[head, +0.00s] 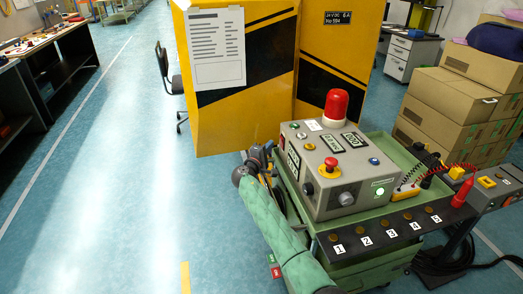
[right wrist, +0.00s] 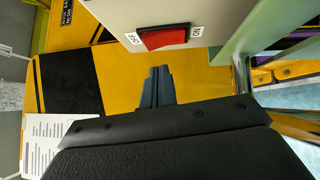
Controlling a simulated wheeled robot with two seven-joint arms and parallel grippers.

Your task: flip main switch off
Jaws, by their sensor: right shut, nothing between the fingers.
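The main switch (right wrist: 165,38) is a red rocker in a black frame on the side of the grey control box (right wrist: 120,12). It has an OFF label at its left end and an ON label at its right in the right wrist view. I cannot tell which end is pressed in. My right gripper (right wrist: 160,71) is shut and empty, its fingertips just below the switch in that view, with no clear contact. In the head view the right gripper (head: 267,151) is beside the left side of the control box (head: 324,190); the switch is hidden there. My left gripper is not in view.
The box carries a red beacon (head: 336,104), a red mushroom button (head: 330,164) and a lit green indicator (head: 379,191). It stands on a green cart (head: 395,150). A yellow-and-black cabinet (head: 222,125) stands behind; cardboard boxes (head: 440,95) are at right. Floor at left is clear.

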